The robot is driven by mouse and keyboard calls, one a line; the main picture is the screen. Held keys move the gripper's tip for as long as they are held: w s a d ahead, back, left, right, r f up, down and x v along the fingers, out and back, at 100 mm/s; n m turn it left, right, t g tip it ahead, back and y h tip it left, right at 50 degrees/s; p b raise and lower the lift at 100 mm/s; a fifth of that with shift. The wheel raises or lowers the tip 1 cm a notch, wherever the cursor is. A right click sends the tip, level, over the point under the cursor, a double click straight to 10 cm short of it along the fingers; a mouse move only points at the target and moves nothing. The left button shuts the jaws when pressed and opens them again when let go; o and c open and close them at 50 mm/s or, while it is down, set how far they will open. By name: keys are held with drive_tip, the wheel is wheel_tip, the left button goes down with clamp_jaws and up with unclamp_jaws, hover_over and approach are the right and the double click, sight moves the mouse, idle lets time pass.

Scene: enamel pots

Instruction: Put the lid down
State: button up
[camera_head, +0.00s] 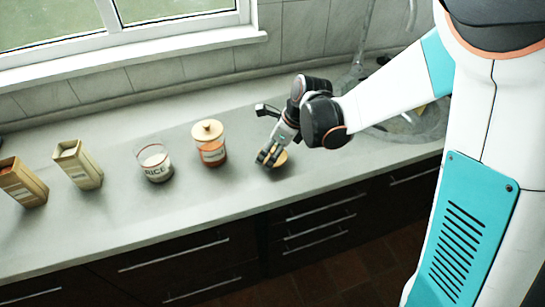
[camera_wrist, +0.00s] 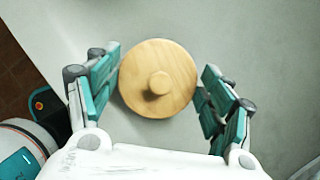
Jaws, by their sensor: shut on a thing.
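A round wooden lid (camera_wrist: 176,66) with a small knob sits between the fingers of my gripper (camera_wrist: 158,88) in the wrist view. My gripper is shut on the lid's rim from both sides. In the head view the lid (camera_head: 280,159) shows partly behind my gripper (camera_head: 270,156), at or just above the counter; I cannot tell whether it touches. An open glass jar marked RICE (camera_head: 156,164) stands to the left, without a lid.
A jar with reddish contents and a wooden lid (camera_head: 210,145) stands between the rice jar and my gripper. Two cartons (camera_head: 78,165) (camera_head: 22,183) stand at the far left. The grey counter (camera_head: 235,190) is clear in front. A sink (camera_head: 415,125) is at the right.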

drive_tip(key=shift+f, duration=1.15)
drive_tip(key=shift+f+b, duration=0.15)
drive_tip(key=shift+b, duration=0.25)
drive_tip(key=o, duration=1)
drive_tip(key=shift+o, duration=0.2)
